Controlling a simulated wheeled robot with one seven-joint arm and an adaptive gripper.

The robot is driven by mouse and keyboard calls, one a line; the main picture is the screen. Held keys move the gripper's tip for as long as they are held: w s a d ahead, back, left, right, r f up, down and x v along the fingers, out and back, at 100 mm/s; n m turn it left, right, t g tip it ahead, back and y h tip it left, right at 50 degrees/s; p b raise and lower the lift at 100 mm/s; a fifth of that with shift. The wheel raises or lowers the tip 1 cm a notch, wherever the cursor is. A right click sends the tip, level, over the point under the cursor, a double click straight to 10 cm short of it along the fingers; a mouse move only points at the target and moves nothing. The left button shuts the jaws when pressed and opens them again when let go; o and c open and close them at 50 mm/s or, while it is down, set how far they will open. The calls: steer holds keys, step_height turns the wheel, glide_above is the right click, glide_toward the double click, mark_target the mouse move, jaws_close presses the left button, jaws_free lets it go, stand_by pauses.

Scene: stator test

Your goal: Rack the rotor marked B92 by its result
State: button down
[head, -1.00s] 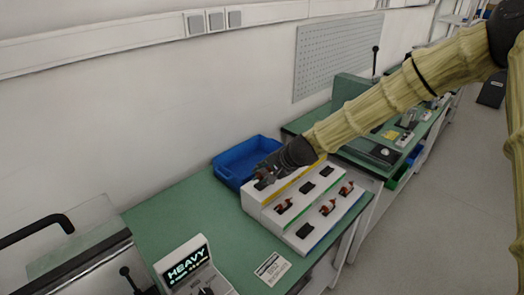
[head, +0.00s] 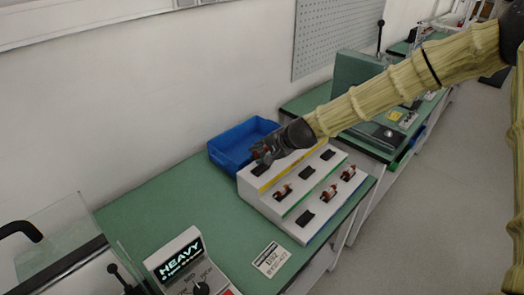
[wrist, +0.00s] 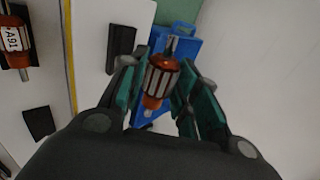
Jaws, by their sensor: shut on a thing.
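My gripper (head: 262,152) is shut on a rotor with an orange-brown body, silver bars and a metal shaft. This held rotor (wrist: 158,82) sits between the fingertips in the wrist view; no marking on it shows. The gripper is above the left end of the rack's top step. The white stepped rack (head: 258,197) has yellow, green and blue stripes. An empty black slot (head: 262,168) shows on the top step, just below the gripper. A rotor marked A91 (wrist: 14,40) rests on the middle step. The arm hides the rest of the top step.
The bottom step holds two rotors (head: 329,194) and an empty slot at its left. A blue bin (head: 225,150) stands behind the rack. A tester (head: 183,262) reading HEAVY and a printed card (head: 271,258) are at the front. The green bench (head: 165,205) is clear left of the rack.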

mark_target(261, 171)
steer(key=shift+s+f+b, duration=0.3)
steer(key=shift+w+f+b, duration=0.2)
steer(key=shift+f+b, duration=0.3)
steer(key=shift+f, duration=0.3)
steer(key=shift+f+b, duration=0.35)
steer(key=shift+f, duration=0.15)
steer(key=shift+s+f+b, duration=0.15)
steer(key=shift+f+b, duration=0.35)
steer(key=shift+f, duration=0.15)
